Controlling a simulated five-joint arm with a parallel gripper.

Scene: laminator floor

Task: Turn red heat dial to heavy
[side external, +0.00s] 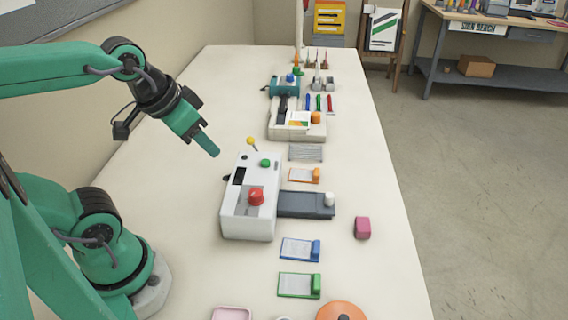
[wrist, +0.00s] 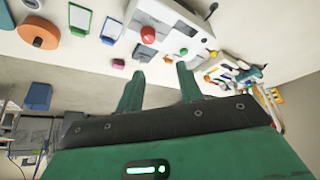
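The red heat dial (side external: 256,196) sits on the front top of a white machine (side external: 238,222) in the middle of the table. It also shows in the wrist view (wrist: 148,34), near the top. A green button (side external: 265,162) is on the same machine behind the dial. My gripper (side external: 213,151) hangs in the air to the upper left of the machine, apart from the dial. In the wrist view its two green fingers (wrist: 157,75) stand apart with nothing between them. Any setting marks around the dial are too small to read.
A dark tray with a white knob (side external: 306,204) extends right from the machine. A yellow-tipped lever (side external: 251,141) stands behind it. A pink block (side external: 363,228), blue pad (side external: 298,249) and green pad (side external: 298,285) lie nearby. Bare table (side external: 190,215) lies left of the machine.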

